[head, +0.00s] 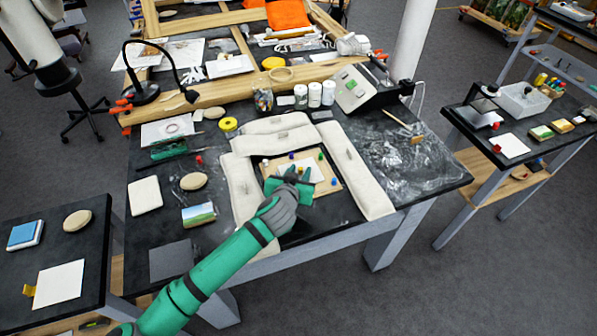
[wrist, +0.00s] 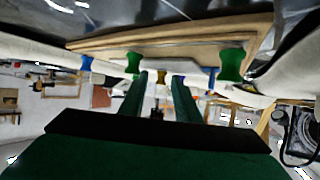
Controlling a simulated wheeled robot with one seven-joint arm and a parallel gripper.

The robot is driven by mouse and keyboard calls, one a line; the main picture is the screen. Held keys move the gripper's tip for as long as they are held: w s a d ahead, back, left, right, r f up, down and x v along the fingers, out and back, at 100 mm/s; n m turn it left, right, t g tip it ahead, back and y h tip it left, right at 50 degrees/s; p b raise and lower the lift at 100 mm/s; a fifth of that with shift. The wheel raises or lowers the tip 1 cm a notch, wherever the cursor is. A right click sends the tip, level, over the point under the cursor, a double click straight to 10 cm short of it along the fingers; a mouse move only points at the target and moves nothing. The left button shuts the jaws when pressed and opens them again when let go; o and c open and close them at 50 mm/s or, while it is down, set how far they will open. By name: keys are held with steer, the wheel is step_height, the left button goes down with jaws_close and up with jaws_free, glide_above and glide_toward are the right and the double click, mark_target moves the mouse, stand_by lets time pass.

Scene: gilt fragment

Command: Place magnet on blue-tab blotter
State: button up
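Several coloured magnets stand on a wooden board (head: 327,188) with a white sheet on it. My gripper (wrist: 162,77) is open and low over the board's near part. The yellow magnet shows in the gap between the fingers, seemingly beyond them. In the head view my gripper (head: 290,178) hides part of the board. I cannot make out a blue tab on any blotter.
Pale padded bags (head: 358,170) wall the board on the left, back and right. A yellow-tab sheet (head: 58,285) lies on the left table, a red-tab sheet (head: 511,145) on the right table. A white sheet (head: 160,134) lies at the back left. The main table's right side is fairly clear.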

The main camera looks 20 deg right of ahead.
steer(key=shift+r, duration=0.1)
steer(key=shift+s+a+r, duration=0.1)
steer(key=v, duration=1.1)
steer(key=shift+s+a+r, duration=0.1)
steer(key=shift+s+a, duration=0.05)
steer(key=shift+s, duration=0.05)
